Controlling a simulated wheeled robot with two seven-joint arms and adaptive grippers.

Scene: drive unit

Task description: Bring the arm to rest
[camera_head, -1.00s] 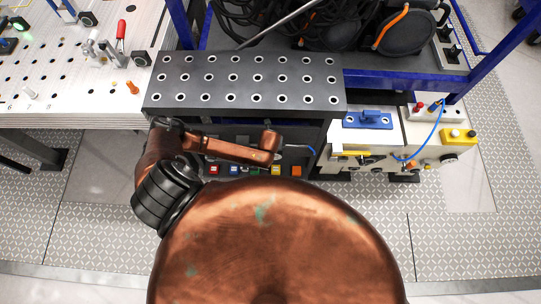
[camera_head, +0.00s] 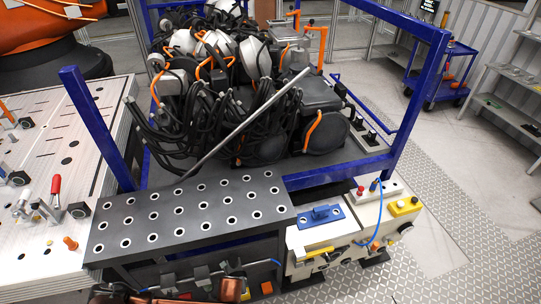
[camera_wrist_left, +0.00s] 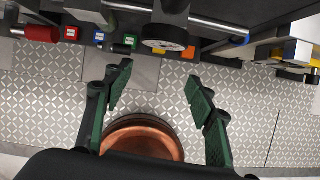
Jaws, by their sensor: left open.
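My left gripper (camera_wrist_left: 160,90) shows in the left wrist view with its two green-padded fingers spread wide and nothing between them. Beyond the fingertips is patterned floor. In the head view only copper-coloured parts of my own arm show at the bottom edge, in front of the dark perforated table (camera_head: 185,215); the left gripper's fingers are hidden there. The right gripper is in neither view.
A blue-framed rack with a cable-covered drive unit (camera_head: 240,90) stands behind the perforated table. A cream control box (camera_head: 350,235) with a blue cable is at right. A white fixture table (camera_head: 60,200) is at left. Coloured buttons (camera_wrist_left: 115,40) line the bench front.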

